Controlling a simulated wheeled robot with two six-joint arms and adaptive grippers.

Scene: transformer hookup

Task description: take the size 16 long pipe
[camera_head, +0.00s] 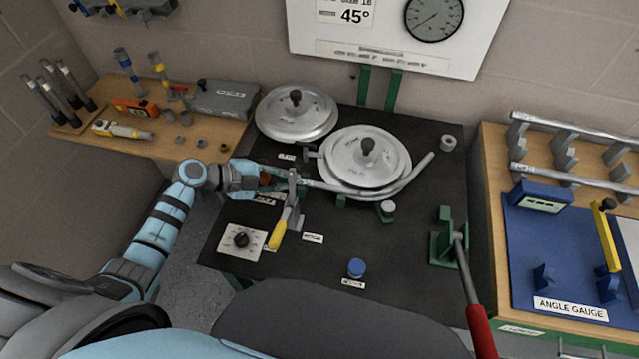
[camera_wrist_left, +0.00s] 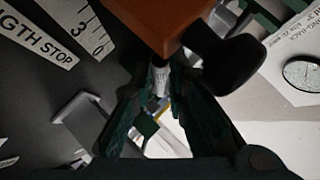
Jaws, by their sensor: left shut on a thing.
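A bent grey pipe (camera_head: 415,178) lies in the bender, running from near my left gripper and curving up around the right side of the front round former (camera_head: 362,158). My left gripper (camera_head: 262,180) is at its left end, beside an orange block (camera_head: 266,179). In the left wrist view the fingers (camera_wrist_left: 163,105) close around the pale pipe end (camera_wrist_left: 160,79), just below the orange block (camera_wrist_left: 165,20). Two long straight pipes lie on the right rack, an upper one (camera_head: 570,131) and a lower one (camera_head: 575,180); their sizes cannot be read. My right gripper is not in view.
A yellow-handled clamp (camera_head: 278,235) stands close right of my left gripper. A green fixture with a red-handled lever (camera_head: 482,325) is at the bench's right. A second round former (camera_head: 296,113) is behind. A blue angle-gauge mat (camera_head: 535,270) lies right.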

